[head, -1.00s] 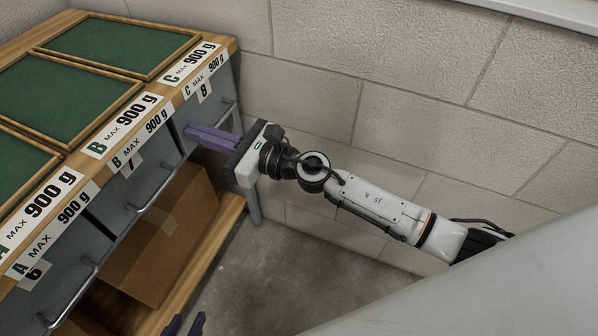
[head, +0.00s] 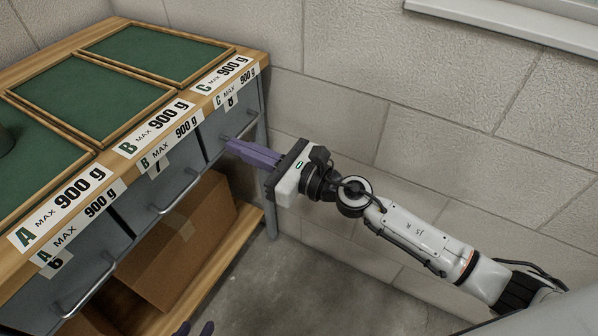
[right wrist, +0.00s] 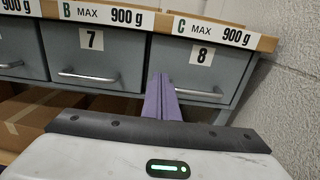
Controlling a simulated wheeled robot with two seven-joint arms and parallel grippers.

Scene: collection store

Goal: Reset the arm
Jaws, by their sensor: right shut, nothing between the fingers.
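My right gripper (head: 232,147) reaches in from the right in the head view, in front of the grey drawer marked 8 (head: 222,122). Its purple fingers are shut together with nothing between them. In the right wrist view the fingers (right wrist: 160,90) point at the front between drawer 7 (right wrist: 95,62) and drawer 8 (right wrist: 200,70), left of drawer 8's handle. Whether they touch the front cannot be told. Only the purple fingertips of my left gripper (head: 195,329) show at the bottom edge of the head view; they stand apart, and the rest is out of frame.
The wooden cabinet top (head: 95,140) holds green-lined trays marked A, B and C. A dark object (head: 6,140) stands in tray A at the left edge. A cardboard box (head: 185,240) sits on the lower shelf. A block wall (head: 440,130) stands behind my right arm.

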